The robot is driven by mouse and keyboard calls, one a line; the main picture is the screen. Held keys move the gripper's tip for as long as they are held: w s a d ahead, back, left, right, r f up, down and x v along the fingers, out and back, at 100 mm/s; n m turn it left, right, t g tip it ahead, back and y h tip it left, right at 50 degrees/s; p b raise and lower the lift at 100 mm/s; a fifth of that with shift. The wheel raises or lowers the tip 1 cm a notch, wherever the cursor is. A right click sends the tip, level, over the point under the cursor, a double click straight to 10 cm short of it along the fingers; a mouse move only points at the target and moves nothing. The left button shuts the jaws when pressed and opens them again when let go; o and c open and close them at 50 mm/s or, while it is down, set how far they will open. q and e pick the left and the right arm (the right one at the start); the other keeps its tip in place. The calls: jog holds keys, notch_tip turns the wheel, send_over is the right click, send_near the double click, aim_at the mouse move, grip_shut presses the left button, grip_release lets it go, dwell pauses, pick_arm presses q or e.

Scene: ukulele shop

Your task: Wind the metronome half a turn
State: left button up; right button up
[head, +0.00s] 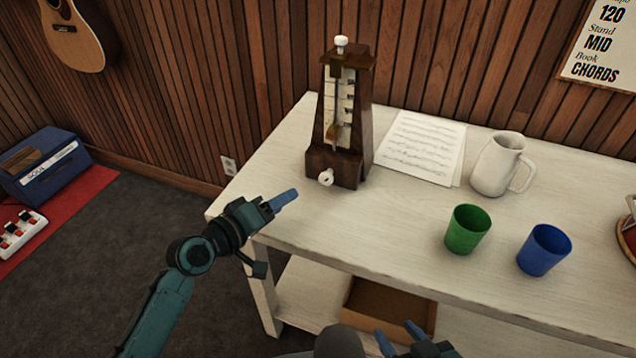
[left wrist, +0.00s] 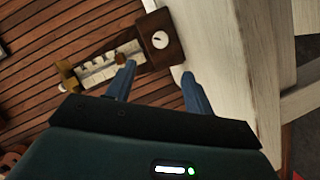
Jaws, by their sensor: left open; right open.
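A dark wooden metronome (head: 342,115) stands upright near the back left of the white table. Its pale face carries a scale and a pendulum rod with a brass weight. A white winding key (head: 326,177) sits low on its front. My left gripper (head: 286,199) is open and empty in front of the metronome, apart from the key. In the left wrist view the metronome (left wrist: 162,42) lies sideways beyond the fingers, and the key (left wrist: 159,40) shows above the gap between them. My right gripper (head: 402,338) is open at the bottom edge, partly cut off.
The white table (head: 345,231) also holds sheet music (head: 420,146), a white pitcher (head: 498,164), a green cup (head: 467,229) and a blue cup (head: 544,250), all right of the metronome. A brown box (head: 388,306) sits on the lower shelf. The tabletop before the metronome is clear.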

aim_at(323, 179)
pick_arm(q)
jog(key=b+x, duration=0.1)
jog(key=x, duration=1.1)
jog(key=shift+w+d, duration=0.3)
jog(key=shift+c, duration=0.4)
jog(key=c, duration=0.9)
